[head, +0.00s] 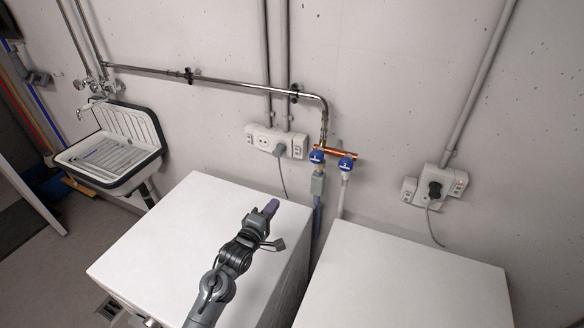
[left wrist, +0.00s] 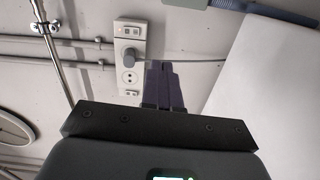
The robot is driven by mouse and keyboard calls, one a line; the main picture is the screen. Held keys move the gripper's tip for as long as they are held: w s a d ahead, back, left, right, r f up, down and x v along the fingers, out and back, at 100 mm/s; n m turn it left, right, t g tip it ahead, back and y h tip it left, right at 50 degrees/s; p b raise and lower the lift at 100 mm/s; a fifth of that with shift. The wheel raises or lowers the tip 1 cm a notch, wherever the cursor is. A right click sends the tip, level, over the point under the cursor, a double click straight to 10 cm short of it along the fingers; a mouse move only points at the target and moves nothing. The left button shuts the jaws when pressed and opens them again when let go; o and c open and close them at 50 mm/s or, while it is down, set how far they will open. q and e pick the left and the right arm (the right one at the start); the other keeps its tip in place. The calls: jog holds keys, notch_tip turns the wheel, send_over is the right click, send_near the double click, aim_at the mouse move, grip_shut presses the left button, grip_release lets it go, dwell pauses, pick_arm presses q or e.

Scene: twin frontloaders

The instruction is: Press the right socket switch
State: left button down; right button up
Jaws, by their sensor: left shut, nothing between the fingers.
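The right wall socket (head: 433,187) holds a black plug. Its switch (head: 459,184) is at the right end, with a small red light. The left wall socket (head: 277,141) holds a grey plug near its right end and has a switch (head: 299,147) there. The left wrist view shows a socket strip (left wrist: 130,66) with a grey plug and a switch (left wrist: 130,31) with an orange light at the top. My left gripper (head: 271,207) is shut and empty over the left machine's rear edge, apart from both sockets. Its fingers (left wrist: 164,84) overlap the strip's edge in the wrist view. My right gripper is not shown.
Two white machine tops, left (head: 190,235) and right (head: 400,285), stand before the wall. Blue-handled taps (head: 332,158) and hoses lie between the sockets. Plug cables hang down the wall. A sink (head: 115,155) is at left. The machine tops are clear.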

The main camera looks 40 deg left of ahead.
aim_at(297, 150)
pick_arm(q)
jog(key=w+a+r+n+t+y+b, duration=0.1)
jog(key=w+r+b, duration=0.1)
jog(key=r, duration=0.3)
jog(key=shift+x, duration=0.95)
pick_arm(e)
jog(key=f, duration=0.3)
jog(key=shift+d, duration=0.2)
pick_arm(q)
jog(key=shift+a, duration=0.1)
jog(key=p+x, duration=0.2)
jog(key=x, duration=1)
jog(key=shift+w+r, duration=0.2)
jog(key=shift+w, duration=0.05)
jog(key=shift+w+a, duration=0.25)
jog(key=shift+w, duration=0.4)
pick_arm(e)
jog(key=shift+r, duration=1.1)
